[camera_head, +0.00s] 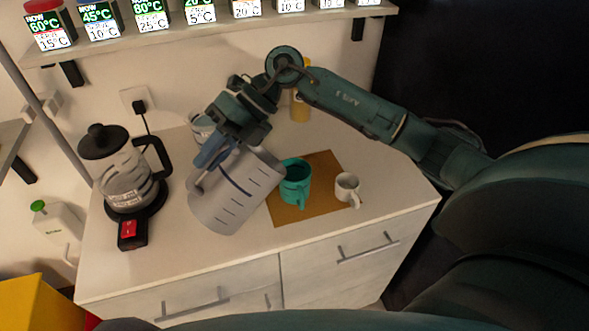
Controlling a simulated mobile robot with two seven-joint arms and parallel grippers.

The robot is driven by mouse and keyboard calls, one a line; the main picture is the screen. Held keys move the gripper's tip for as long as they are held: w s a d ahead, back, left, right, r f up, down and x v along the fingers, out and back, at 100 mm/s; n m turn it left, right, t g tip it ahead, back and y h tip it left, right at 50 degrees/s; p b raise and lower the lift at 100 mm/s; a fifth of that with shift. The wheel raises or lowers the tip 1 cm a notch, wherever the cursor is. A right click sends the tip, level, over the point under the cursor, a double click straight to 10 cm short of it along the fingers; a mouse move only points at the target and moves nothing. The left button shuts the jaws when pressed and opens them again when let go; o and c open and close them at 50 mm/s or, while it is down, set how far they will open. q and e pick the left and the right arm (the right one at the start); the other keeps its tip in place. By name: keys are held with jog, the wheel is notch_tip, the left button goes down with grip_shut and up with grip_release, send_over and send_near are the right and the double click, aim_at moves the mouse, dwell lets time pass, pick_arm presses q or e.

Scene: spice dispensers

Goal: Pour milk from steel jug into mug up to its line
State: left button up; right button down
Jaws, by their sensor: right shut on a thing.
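The grey steel jug (232,196), with dark marks on its side, is tilted over the counter left of the teal mug. My right gripper (209,157) is shut on the jug at its upper left side, near the handle. The jug's upper right end is close to the teal mug (296,186); I cannot tell whether they touch. The teal mug stands upright on a brown mat (317,207). A smaller white mug (346,187) stands to its right. No stream of milk shows, and the milk level and any fill line are not visible. My left gripper is not in view.
A glass coffee pot (126,178) with a black lid stands on a base at the left. A yellow bottle (300,103) and a glass jar (201,127) are behind. A shelf (215,33) with labelled dispensers runs above. The counter's front is clear.

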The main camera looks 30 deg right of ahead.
pick_arm(q)
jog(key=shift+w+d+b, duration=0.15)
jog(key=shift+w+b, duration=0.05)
jog(key=shift+b, duration=0.25)
pick_arm(e)
jog(key=shift+d+r+y, duration=0.4)
jog(key=shift+r+y, duration=0.1)
jog(key=shift+r, duration=0.05)
pick_arm(q)
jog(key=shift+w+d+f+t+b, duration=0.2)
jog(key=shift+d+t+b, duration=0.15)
jog(key=shift+b, duration=0.65)
pick_arm(e)
jog(key=shift+d+r+y, duration=1)
jog(key=shift+d, duration=0.15)
dwell(3.0)
